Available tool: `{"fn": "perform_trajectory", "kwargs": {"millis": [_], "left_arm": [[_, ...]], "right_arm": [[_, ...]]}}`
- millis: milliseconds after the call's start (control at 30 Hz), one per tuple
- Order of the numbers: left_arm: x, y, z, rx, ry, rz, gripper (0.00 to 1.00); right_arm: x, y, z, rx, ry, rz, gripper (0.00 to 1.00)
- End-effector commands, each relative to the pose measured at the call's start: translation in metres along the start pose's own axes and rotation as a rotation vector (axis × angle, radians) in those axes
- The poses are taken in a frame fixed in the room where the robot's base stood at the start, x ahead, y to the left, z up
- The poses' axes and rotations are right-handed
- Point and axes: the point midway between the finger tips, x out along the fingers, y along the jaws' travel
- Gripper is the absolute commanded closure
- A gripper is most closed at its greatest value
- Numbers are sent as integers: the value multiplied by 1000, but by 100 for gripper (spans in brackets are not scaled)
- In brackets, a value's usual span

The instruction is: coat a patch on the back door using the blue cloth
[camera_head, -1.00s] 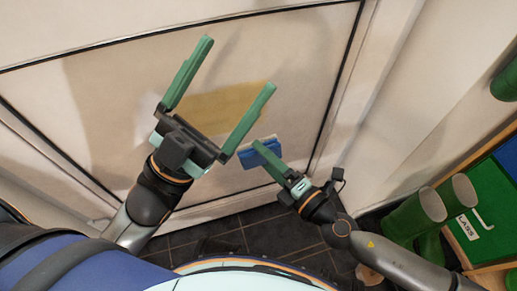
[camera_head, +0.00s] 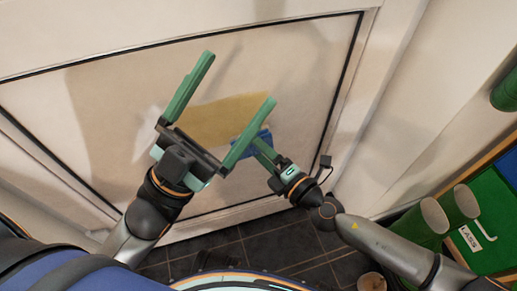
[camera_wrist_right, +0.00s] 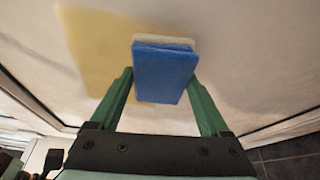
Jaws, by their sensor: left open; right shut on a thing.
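The back door (camera_head: 100,110) is a pale panel framed by a dark line. A yellowish patch (camera_head: 215,120) shows on it, partly behind my left gripper (camera_head: 238,78), which is open and empty in front of the door. My right gripper (camera_wrist_right: 162,90) is shut on the blue cloth (camera_wrist_right: 165,72), which looks like a folded block with a pale far edge. In the head view the blue cloth (camera_head: 262,137) is at the patch's lower right, partly hidden by the left finger. In the right wrist view the patch (camera_wrist_right: 95,50) lies left of and behind the cloth. I cannot tell whether the cloth touches the door.
Green boots (camera_head: 432,217) stand on the right beside a green crate (camera_head: 490,215) with a white label. Another green object (camera_head: 505,92) is at the right edge. Dark floor tiles (camera_head: 270,245) run below the door. A white wall (camera_head: 420,110) stands to the right.

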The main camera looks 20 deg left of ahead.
Motion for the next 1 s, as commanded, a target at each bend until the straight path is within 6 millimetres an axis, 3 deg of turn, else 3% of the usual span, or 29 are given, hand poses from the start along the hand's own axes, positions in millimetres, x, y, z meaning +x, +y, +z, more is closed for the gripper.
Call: {"fn": "perform_trajectory", "kwargs": {"millis": [1000], "left_arm": [[-2, 1, 2, 0, -1, 0, 0]], "right_arm": [[12, 0, 5, -2, -1, 2, 74]]}}
